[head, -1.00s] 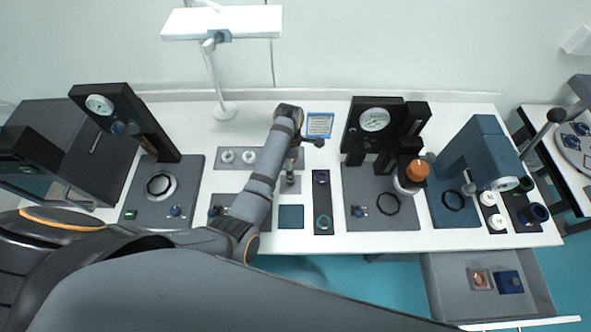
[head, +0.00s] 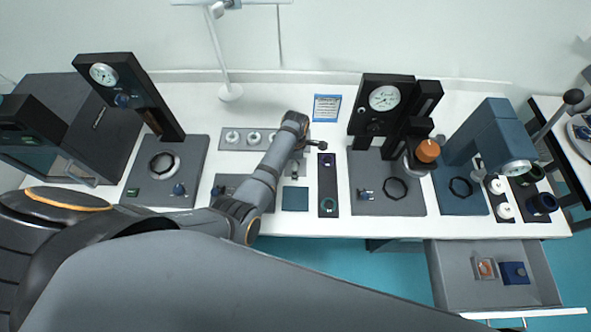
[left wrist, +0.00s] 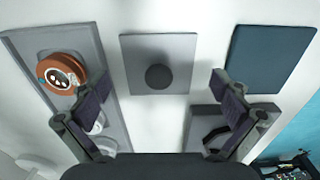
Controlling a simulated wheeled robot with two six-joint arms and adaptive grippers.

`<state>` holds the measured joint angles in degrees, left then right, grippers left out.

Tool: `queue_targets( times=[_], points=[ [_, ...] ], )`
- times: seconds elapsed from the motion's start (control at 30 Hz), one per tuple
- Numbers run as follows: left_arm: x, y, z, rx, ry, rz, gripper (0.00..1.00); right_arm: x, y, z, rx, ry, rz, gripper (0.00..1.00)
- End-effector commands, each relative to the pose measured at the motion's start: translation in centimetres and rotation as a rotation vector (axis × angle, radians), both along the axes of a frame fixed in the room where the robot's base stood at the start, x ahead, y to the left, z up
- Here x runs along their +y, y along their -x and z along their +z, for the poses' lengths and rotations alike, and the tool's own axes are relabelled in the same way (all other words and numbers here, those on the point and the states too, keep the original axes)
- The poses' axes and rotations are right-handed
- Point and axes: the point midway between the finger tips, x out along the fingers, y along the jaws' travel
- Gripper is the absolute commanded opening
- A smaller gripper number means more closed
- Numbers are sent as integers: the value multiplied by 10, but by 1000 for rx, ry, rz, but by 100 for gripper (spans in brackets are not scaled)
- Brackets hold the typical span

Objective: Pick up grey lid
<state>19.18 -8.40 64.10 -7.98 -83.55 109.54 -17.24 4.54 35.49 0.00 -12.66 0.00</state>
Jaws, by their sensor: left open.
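A small round dark grey piece, which looks like the grey lid (left wrist: 158,77), sits in the middle of a light grey square plate (left wrist: 135,52) in the left wrist view. My left gripper (left wrist: 161,86) is open, with one finger on each side of the lid in the picture. I cannot tell how high the fingers are above it, and no contact shows. My right gripper is not in view.
A teal square pad (head: 294,198) lies in front of the plate. A black strip (head: 328,183) lies to its right. A grey tray with white discs (head: 232,137) lies behind. A gauge stand (head: 380,120) rises farther right. An open drawer (head: 450,275) sticks out at front right.

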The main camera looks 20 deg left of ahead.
Motion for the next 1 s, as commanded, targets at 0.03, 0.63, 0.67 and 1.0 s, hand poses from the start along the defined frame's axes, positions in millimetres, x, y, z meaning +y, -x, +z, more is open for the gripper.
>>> queue_targets(
  times=[0.03, 0.63, 0.67, 1.0],
  points=[
    [0, -1, -2, -1, 1, 0, 100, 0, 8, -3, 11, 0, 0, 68],
    [0, 0, 1, 0, 0, 0, 39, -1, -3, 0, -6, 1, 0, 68],
    [0, 0, 1, 0, 0, 0, 35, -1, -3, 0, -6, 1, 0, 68],
    [0, 1, 0, 1, -1, 0, 0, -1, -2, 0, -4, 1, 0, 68]
  ],
)
